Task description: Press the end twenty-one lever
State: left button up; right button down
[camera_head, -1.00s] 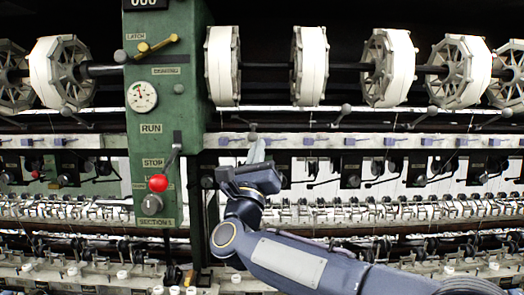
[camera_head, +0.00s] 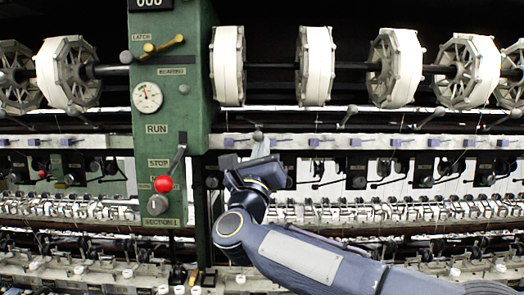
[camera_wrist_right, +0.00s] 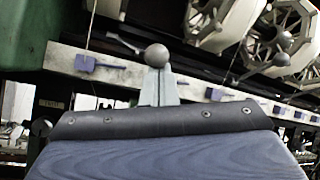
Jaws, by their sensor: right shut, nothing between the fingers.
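A row of levers with grey ball knobs runs along the machine below the white reels. One ball knob (camera_head: 258,136) is just right of the green post, directly above my right gripper (camera_head: 262,148). In the right wrist view this knob (camera_wrist_right: 157,55) shows right at the tips of my right gripper (camera_wrist_right: 158,85), whose pale fingers are together and empty. I cannot tell whether they touch the knob. No readable label marks which lever is number twenty-one. My left gripper is not in view.
White reels (camera_head: 316,65) hang above on a shaft. Other ball-knob levers (camera_head: 349,110) stand to the right.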

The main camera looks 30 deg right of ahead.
jog(key=s+a+b, duration=0.4)
jog(key=s+b, duration=0.4)
jog(key=shift+a+f, duration=0.25)
jog(key=shift+a, duration=0.05)
dwell(0.9)
jog(key=shift+s, duration=0.1)
